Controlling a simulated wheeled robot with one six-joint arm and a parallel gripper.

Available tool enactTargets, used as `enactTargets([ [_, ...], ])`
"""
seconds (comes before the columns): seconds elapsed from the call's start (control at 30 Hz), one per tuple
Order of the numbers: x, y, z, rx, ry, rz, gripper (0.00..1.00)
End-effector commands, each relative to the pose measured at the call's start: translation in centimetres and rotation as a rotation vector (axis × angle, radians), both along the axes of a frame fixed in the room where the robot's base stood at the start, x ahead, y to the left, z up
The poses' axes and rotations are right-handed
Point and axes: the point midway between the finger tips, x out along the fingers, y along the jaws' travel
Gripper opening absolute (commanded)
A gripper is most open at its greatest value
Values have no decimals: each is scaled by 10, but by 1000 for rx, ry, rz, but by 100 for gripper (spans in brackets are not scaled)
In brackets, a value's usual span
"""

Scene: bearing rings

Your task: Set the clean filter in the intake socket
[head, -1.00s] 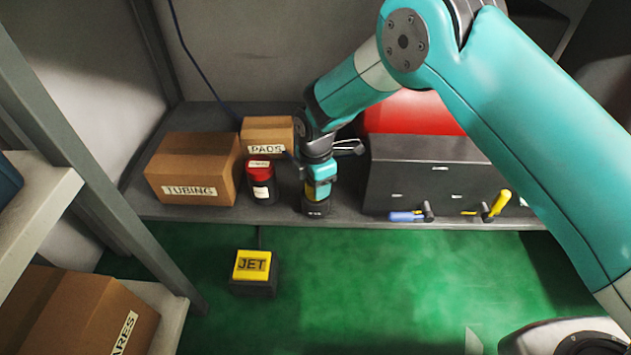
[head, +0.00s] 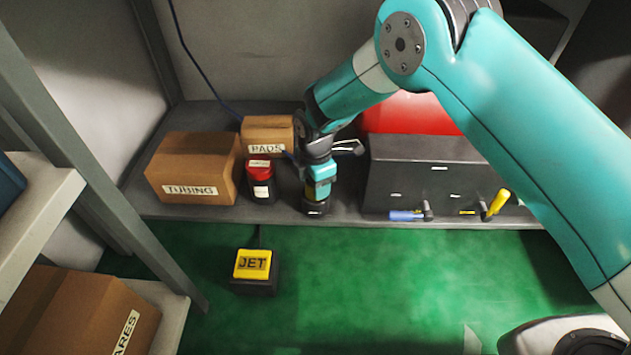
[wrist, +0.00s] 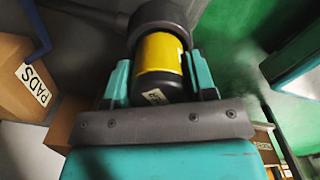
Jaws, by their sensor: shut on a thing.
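The filter, a cylinder with a yellow body (wrist: 160,54) and a black end bearing a small white label, is between the two teal fingers of my gripper (wrist: 163,82) in the wrist view. Its far end meets a dark grey round collar (wrist: 158,14), apparently the intake socket; I cannot tell how deep it sits. In the head view my gripper (head: 320,184) points down at the shelf's front edge, over the dark round piece (head: 316,209). The fingers hide most of the filter there.
A dark grey cabinet (head: 425,172) with blue and yellow handles is close right. A yellow JET block (head: 252,265) is on the green floor.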

Motion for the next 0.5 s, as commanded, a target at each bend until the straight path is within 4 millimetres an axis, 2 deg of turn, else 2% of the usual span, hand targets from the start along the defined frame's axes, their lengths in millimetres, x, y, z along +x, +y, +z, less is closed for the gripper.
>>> enactTargets([
  [0.47,0,0,-10,0,-1,0,26],
  [0.5,0,0,-10,0,-1,0,53],
])
